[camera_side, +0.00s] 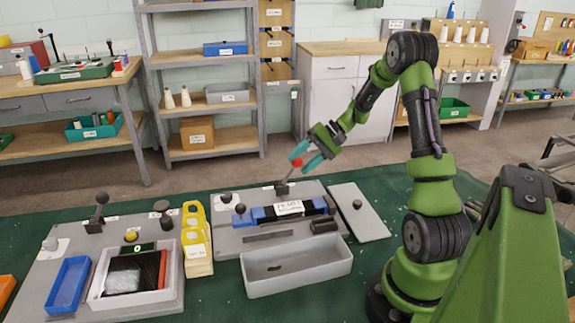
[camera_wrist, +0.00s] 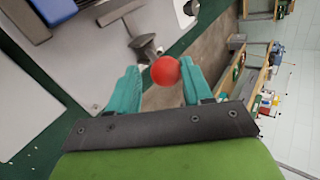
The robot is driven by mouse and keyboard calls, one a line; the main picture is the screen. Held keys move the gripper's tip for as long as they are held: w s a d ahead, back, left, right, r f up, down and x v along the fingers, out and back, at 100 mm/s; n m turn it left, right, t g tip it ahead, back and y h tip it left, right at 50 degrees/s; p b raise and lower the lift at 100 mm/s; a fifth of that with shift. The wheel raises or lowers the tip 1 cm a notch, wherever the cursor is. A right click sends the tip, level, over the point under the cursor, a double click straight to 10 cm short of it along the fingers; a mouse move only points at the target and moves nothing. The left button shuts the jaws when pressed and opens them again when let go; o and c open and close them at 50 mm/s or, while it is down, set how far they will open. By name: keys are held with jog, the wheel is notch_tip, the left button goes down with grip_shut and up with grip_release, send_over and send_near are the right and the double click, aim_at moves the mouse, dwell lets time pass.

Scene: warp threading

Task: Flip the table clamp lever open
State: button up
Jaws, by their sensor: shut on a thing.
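The table clamp lever has a red ball knob (camera_side: 297,162) on a thin metal arm that rises from the back of the grey clamp plate (camera_side: 228,244). The lever stands up at a tilt. My gripper (camera_side: 305,158) is at the top of the lever with its teal fingers around the red knob. In the wrist view the knob (camera_wrist: 165,71) sits between the two teal fingertips, and the lever's grey base (camera_wrist: 143,46) shows just beyond it. The jaws are shut on the knob. The blue clamp fixture with a white label (camera_side: 289,207) lies in front of the lever.
A grey open tray (camera_side: 297,271) lies in front of the clamp plate. A flat grey panel (camera_side: 362,214) with a black knob lies to the right. A yellow rack (camera_side: 196,240) and a board with a blue tray (camera_side: 69,285) are to the left. The air above the green table is clear.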

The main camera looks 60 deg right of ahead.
jog(key=o, duration=0.3)
jog(key=shift+s+f, duration=0.15)
jog(key=v, duration=1.7)
